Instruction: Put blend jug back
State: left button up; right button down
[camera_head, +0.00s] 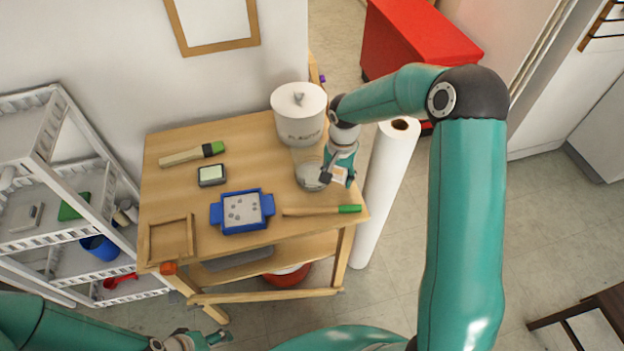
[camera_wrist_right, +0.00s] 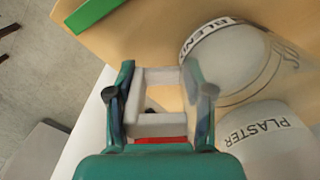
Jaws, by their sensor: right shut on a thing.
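The blend jug (camera_head: 308,172) is a clear vessel with a pale base, at the right side of the wooden table, just in front of the white plaster tub (camera_head: 298,115). In the right wrist view the jug (camera_wrist_right: 232,55) shows its "BLEND" lettering, beside the tub (camera_wrist_right: 265,145) marked "PLASTER". My right gripper (camera_head: 338,176) is at the jug's right side, shut on its pale, squared handle (camera_wrist_right: 160,76). I cannot tell whether the jug's base touches the table. My left gripper (camera_head: 205,341) is low at the bottom edge, partly cut off, away from the table objects.
The table (camera_head: 160,205) also holds a blue tray (camera_head: 241,228), a green-handled brush (camera_head: 192,154), a small dark-rimmed box (camera_head: 211,175), a green-tipped stick (camera_head: 322,210) and a wooden frame (camera_head: 171,240). A white roll (camera_head: 383,195) stands by the right edge. Shelves (camera_head: 62,195) stand left.

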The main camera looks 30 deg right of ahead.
jog(key=shift+f, duration=0.1)
dwell(0.5)
jog(key=shift+c, duration=1)
grip_release()
jog(key=c, duration=0.4)
notch_tip(320, 180, up, 9)
jog(key=p, duration=0.4)
